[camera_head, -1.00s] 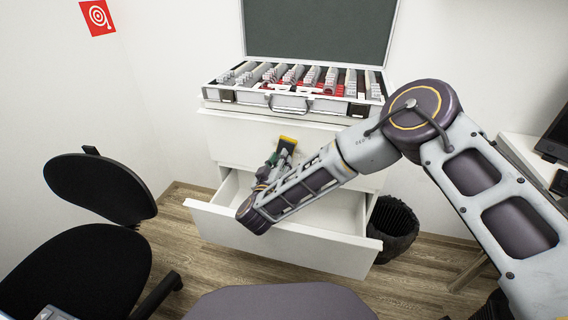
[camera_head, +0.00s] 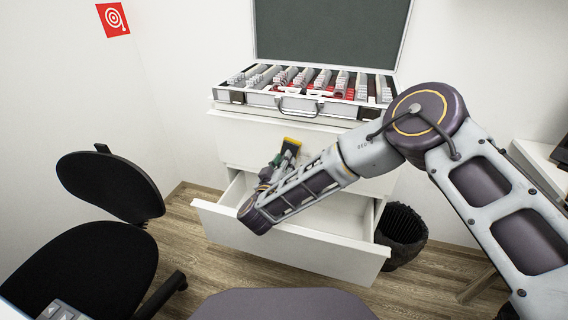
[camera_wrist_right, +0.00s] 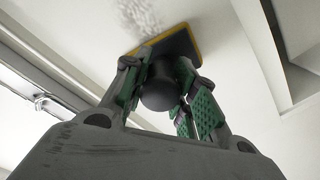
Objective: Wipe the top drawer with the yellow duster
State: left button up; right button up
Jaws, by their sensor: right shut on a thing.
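The yellow duster (camera_head: 291,145) is a dark pad with a yellow rim and a black handle. My right gripper (camera_head: 280,163) is shut on that handle. In the right wrist view the duster (camera_wrist_right: 181,44) lies against or very close to a white surface, between the fingers of the gripper (camera_wrist_right: 160,82). A grey speckled mark (camera_wrist_right: 138,14) shows on that surface beside the pad. The top drawer (camera_head: 247,136) is closed, and the duster is in front of its face. Contact cannot be told in the head view. My left gripper is out of view.
A lower drawer (camera_head: 290,247) is pulled open beneath my right forearm. An open case (camera_head: 237,98) with rows of pieces stands on the cabinet. A black bin (camera_head: 402,236) is at the right, a black chair (camera_head: 108,186) at the left.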

jog(key=shift+d+r, duration=0.15)
jog(key=shift+d, duration=0.1)
jog(key=shift+s+d+p, duration=0.25)
jog(key=shift+d+p, duration=0.1)
jog(key=shift+d, duration=0.35)
jog(key=shift+s+d+p, duration=0.2)
jog(key=shift+d+p, duration=0.15)
jog(key=shift+d, duration=0.3)
jog(key=shift+s+d+p, duration=0.3)
jog(key=shift+d+p, duration=0.05)
jog(key=shift+d, duration=0.3)
jog(key=shift+s+d+p, duration=0.3)
jog(key=shift+d+p, duration=0.05)
jog(key=shift+d, duration=0.3)
jog(key=shift+w, duration=0.15)
jog(key=shift+w+a+b, duration=0.2)
jog(key=shift+a, duration=0.55)
jog(key=shift+w+a+b, duration=0.2)
jog(key=shift+a, duration=0.5)
